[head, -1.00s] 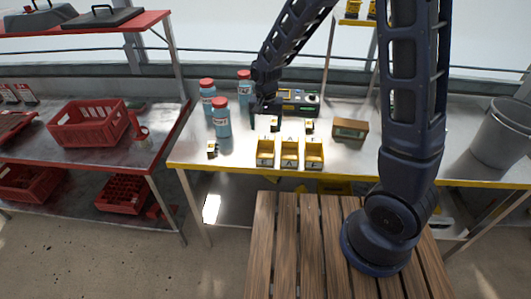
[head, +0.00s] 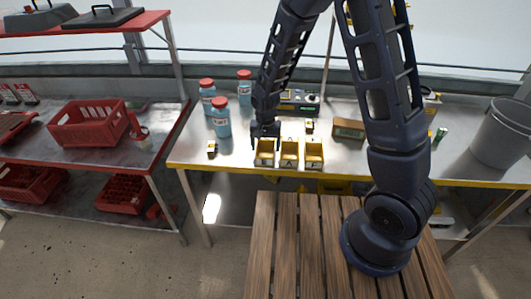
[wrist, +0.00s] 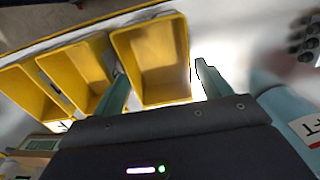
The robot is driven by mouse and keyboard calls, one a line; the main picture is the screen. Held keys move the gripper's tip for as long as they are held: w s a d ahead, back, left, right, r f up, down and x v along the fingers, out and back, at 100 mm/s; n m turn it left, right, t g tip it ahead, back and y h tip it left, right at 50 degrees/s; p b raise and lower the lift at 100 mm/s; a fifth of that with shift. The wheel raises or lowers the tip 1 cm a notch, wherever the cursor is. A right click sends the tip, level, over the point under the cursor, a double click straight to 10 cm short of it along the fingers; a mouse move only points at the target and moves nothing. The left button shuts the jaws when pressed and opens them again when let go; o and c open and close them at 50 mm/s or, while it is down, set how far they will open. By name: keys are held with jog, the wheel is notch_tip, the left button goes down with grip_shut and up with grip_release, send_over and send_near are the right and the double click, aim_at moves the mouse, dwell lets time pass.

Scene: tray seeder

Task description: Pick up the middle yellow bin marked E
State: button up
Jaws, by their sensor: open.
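Three yellow bins stand in a row near the table's front edge: the left bin (head: 264,160), the middle bin (head: 289,161) and the right bin (head: 314,161). Their letters are too small to read surely. My gripper (head: 265,142) is at the left bin, fingers open and pointing down. In the wrist view its fingers (wrist: 160,72) lie on either side of the left bin (wrist: 153,60), one of them in the gap beside the middle bin (wrist: 75,68). The right bin (wrist: 28,92) lies farther left there. The bins look empty.
Blue bottles with red caps (head: 221,122) stand left of my gripper; one blue bottle (wrist: 285,110) is close in the wrist view. A brown box (head: 349,129) and a grey bucket (head: 501,135) are to the right. The table front left is mostly clear.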

jog(key=shift+f, duration=0.75)
jog(key=c, duration=0.8)
jog(key=shift+r, duration=0.1)
